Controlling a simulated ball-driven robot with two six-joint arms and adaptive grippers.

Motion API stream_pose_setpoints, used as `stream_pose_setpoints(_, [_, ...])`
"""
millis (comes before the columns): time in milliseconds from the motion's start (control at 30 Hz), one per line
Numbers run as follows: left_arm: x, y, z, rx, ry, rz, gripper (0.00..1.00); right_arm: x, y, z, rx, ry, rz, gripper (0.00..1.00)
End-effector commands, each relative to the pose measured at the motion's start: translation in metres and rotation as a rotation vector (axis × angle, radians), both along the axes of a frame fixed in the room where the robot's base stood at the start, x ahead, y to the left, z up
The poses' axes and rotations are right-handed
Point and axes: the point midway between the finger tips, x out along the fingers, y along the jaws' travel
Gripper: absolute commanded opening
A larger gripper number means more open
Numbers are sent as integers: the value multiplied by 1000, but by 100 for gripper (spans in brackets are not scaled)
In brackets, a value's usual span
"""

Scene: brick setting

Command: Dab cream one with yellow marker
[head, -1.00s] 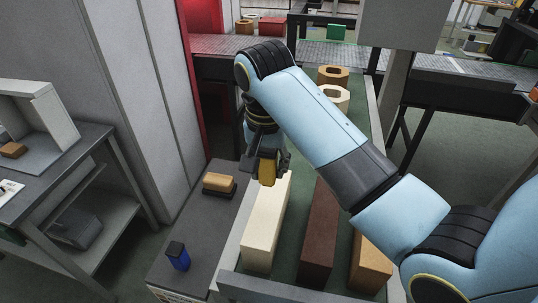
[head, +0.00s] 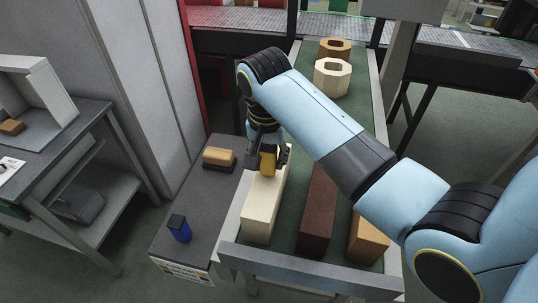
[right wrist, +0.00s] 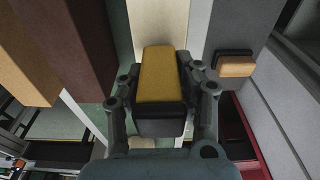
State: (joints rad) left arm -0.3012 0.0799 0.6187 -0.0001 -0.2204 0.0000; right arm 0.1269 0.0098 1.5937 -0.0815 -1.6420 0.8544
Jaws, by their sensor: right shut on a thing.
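The cream brick (head: 260,217) is a long block lying on the green conveyor at its left side. My right gripper (head: 268,163) is shut on the yellow marker (head: 268,160), a small block held over the far part of the cream brick. The wrist view shows the yellow marker (right wrist: 161,76) between the fingers, with a dark part at its near end and the cream brick (right wrist: 160,20) beyond it. Whether the marker touches the brick cannot be told. My left gripper is not in view.
A dark red-brown brick (head: 317,215) and a tan brick (head: 367,243) lie to the right on the conveyor (head: 290,215). Hollow blocks (head: 332,76) stand at the far end. A blue marker (head: 179,229) and a tan-topped block (head: 219,158) sit on the grey side table (head: 195,200).

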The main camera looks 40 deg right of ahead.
Motion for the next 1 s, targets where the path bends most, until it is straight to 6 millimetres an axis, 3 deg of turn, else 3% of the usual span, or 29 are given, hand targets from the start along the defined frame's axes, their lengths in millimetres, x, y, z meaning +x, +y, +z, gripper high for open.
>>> stream_pose_setpoints(1000, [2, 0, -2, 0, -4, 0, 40, 0, 0, -7, 0, 0, 0, 12])
